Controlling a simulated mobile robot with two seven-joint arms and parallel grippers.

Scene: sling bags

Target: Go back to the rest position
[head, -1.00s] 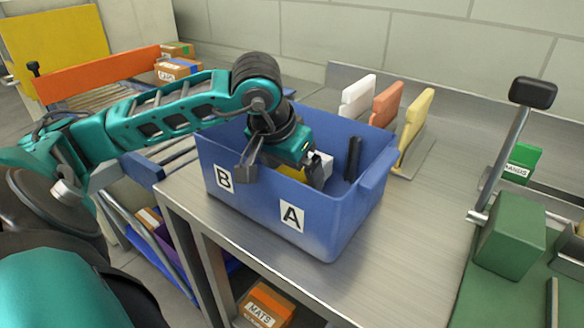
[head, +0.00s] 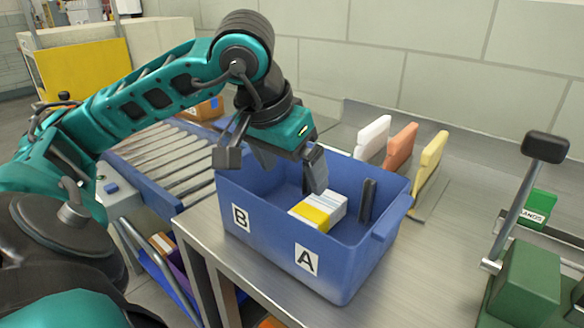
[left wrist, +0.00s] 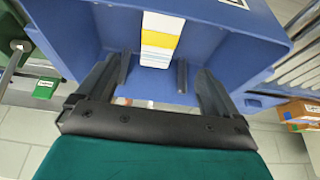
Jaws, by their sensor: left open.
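My left gripper (head: 272,165) is open and empty, raised above the blue bin (head: 290,262) at its back left. In the left wrist view the open fingers (left wrist: 158,88) point towards the bin (left wrist: 80,30). A white and yellow box (head: 318,212) lies inside the bin, below and apart from the fingers. The box also shows in the left wrist view (left wrist: 160,42), between the fingertips. The bin has labels B and A on its front. My right gripper is in neither view.
The bin stands on a metal table (head: 440,245). White, orange and yellow upright panels (head: 402,148) stand behind it. A roller conveyor (head: 165,155) is at the left. A green device with a black-topped lever (head: 515,200) is at the right.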

